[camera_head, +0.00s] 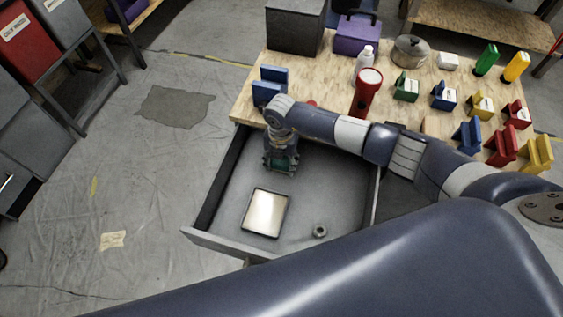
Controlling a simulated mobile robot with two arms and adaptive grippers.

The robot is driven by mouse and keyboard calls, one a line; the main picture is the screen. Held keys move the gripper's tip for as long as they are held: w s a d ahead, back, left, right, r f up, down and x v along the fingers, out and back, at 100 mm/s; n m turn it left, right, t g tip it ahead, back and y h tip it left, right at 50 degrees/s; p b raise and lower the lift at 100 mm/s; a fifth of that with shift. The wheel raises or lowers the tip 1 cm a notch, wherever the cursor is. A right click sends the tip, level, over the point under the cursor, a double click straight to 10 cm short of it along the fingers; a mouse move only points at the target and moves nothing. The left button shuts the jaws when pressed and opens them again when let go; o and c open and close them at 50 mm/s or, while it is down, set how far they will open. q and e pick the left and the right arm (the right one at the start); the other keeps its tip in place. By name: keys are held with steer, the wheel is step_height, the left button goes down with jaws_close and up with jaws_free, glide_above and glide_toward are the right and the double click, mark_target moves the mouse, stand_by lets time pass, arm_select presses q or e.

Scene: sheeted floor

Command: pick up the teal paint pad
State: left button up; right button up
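The teal paint pad (281,166) is at the back of the open drawer, only partly showing beneath and between the fingers of my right gripper (281,161). My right arm comes in from the right across the table's front edge, and its gripper points down into the drawer. The gripper is right at the pad, with its fingers beside it. The gripper and wrist hide much of the pad. I cannot tell whether the fingers are closed on it or whether it touches the drawer floor. My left gripper is not in view.
The open drawer (212,239) also holds a silver-faced rectangular item (266,212) and a small round metal part (320,231). Above it, the wooden table (330,70) carries a red flashlight (367,92), a white bottle (363,60), a pot (411,50) and several coloured blocks.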

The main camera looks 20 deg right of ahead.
steer(key=shift+c, duration=1.1)
steer(key=shift+r, duration=0.55)
step_height(320, 180, up, 3)
steer(key=shift+f, duration=0.1)
steer(key=s+d, duration=0.1)
steer(key=s, duration=0.4)
steer(key=s+d, duration=0.1)
steer(key=s, duration=0.4)
steer(key=s+d+r, duration=0.1)
steer(key=s, duration=0.4)
steer(key=shift+s, duration=0.4)
steer(key=o, duration=0.5)
steer(key=c, duration=0.4)
